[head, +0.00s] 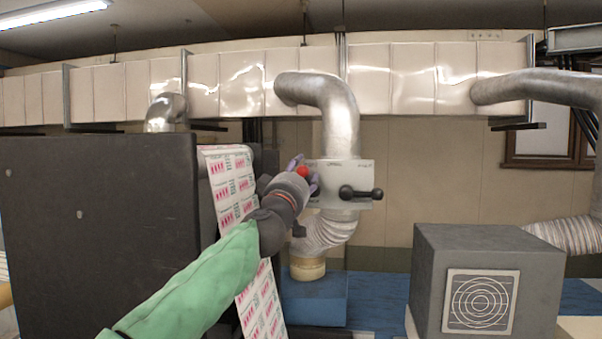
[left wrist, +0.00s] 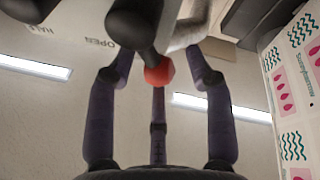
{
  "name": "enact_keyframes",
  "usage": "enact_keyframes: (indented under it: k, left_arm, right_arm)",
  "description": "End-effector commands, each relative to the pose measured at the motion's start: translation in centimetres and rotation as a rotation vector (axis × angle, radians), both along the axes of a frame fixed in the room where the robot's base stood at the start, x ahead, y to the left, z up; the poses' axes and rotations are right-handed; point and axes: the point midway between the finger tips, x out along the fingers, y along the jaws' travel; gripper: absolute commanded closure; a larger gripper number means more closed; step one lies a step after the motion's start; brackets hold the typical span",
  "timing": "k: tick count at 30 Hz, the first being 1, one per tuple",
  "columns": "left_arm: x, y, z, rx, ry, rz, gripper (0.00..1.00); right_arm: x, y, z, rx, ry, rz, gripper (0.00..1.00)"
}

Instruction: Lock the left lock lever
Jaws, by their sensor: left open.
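A pale metal panel (head: 340,168) with small lettering is mounted at the silver pipe. A red knob (head: 302,171) shows at its left side, partly hidden by my left gripper (head: 311,182). In the left wrist view the red knob (left wrist: 159,72) ends a dark lever (left wrist: 136,30), near lettering that reads "OPEN". My left gripper's purple fingers (left wrist: 158,68) stand open on either side of the knob, with a third finger below it. I cannot tell whether they touch it. A second black lever (head: 362,193) lies roughly horizontal at the panel's right. My right gripper is not in view.
A large dark cabinet (head: 95,230) and a printed web (head: 230,185) stand left, close to my left arm. A grey box (head: 480,245) with a round grille stands right. A silver pipe (head: 335,110) rises behind the panel. Space between the panel and the grey box looks clear.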

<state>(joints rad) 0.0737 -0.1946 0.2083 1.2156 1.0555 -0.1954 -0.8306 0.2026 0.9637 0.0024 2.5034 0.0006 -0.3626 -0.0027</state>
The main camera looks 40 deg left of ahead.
Motion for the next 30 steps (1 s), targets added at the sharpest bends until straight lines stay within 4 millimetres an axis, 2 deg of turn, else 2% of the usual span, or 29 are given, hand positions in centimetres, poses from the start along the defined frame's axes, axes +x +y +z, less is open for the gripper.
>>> enact_keyframes:
  k: [8,10,14,23,30]
  left_arm:
    - [0.14,0.05,0.03,0.0,0.0,0.0,0.48]
    - [0.13,0.05,0.02,0.0,0.0,0.0,0.62]
    - [0.13,0.05,0.02,0.0,0.0,0.0,0.98]
    - [0.09,0.1,-0.01,-0.008,-0.004,0.001,1.0]
    - [-0.08,0.36,-0.33,-0.082,-0.046,0.001,1.0]
  right_arm:
    - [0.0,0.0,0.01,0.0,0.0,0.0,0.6]
    - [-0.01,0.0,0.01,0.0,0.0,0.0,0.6]
    - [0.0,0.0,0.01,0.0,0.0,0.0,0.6]
    - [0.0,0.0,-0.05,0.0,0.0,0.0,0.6]
    - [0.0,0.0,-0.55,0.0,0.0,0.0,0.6]
